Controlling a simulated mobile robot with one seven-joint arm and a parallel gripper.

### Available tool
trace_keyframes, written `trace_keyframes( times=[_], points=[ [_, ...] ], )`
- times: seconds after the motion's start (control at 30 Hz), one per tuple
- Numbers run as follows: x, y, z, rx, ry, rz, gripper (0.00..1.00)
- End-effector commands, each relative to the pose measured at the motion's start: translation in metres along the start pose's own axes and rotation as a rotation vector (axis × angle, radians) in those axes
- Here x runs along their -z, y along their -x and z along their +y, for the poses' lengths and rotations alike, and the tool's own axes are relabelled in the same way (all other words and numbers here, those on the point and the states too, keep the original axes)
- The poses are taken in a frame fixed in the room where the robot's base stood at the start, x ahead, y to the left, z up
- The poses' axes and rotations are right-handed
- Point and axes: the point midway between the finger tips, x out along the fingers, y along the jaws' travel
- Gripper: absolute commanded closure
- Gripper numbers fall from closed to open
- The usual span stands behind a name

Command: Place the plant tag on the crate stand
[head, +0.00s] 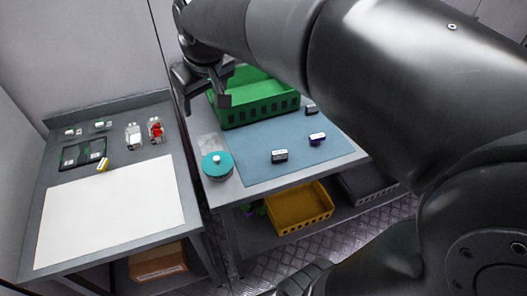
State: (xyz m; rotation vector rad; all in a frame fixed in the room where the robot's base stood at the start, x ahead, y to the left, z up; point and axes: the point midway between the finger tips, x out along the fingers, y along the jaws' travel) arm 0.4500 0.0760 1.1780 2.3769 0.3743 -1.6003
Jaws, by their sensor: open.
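I cannot tell for sure which thing is the plant tag. A small yellow and white piece (103,165) lies on the left table, by the edge of a white sheet. Small dark blocks with pale faces, such as the front block (279,157) and the one to its right (317,139), stand on a blue mat. A green crate (262,113) stands at the back of the right table; no separate crate stand can be made out. My gripper (205,100) is open with nothing visible in it, in front of the crate's left side in the picture. My arm hides part of the crate.
The left table (190,205) holds the white sheet (110,215), a dark tray (83,153) and clear packs, one with red contents (155,130). A teal round container (217,166) stands near the right table's left edge. A yellow crate (300,208) sits below. The mat's front is clear.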

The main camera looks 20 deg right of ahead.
Motion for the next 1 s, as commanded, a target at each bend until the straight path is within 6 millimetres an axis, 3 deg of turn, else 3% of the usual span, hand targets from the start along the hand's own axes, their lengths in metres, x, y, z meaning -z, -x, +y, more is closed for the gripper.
trace_keyframes(
  times=[0.03,0.3,0.5,0.7,1.0],
  points=[
    [-0.021,0.007,0.005,-0.012,-0.037,0.013,0.32],
    [-0.122,0.019,0.015,-0.063,-0.226,0.068,0.32],
    [-0.171,0.014,0.013,-0.086,-0.320,0.097,0.32],
    [-0.186,0.010,0.012,-0.093,-0.351,0.105,0.32],
    [-0.186,0.010,0.012,-0.092,-0.350,0.105,0.32]
  ],
)
